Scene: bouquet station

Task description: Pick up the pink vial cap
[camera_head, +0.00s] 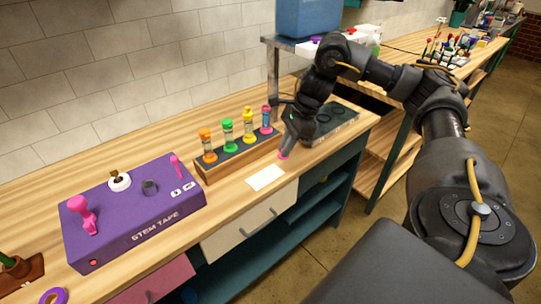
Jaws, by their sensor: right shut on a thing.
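My right gripper (287,150) points down at the front of the workbench, just right of the vial rack (238,158). It is shut on a small pink piece (283,156), which looks like the pink vial cap and is mostly hidden by the fingers. I cannot tell whether the piece touches the bench. In the rack stand upright an orange vial (208,146), a green vial (228,134), a yellow vial (248,124) and a pink-purple vial (266,120). My left gripper is not in view.
A white card (265,178) lies in front of the rack. A purple stem tape box (135,215) with pink parts stands to the left. A dark tray (335,122) lies behind my right gripper. The bench's front edge is close to the gripper.

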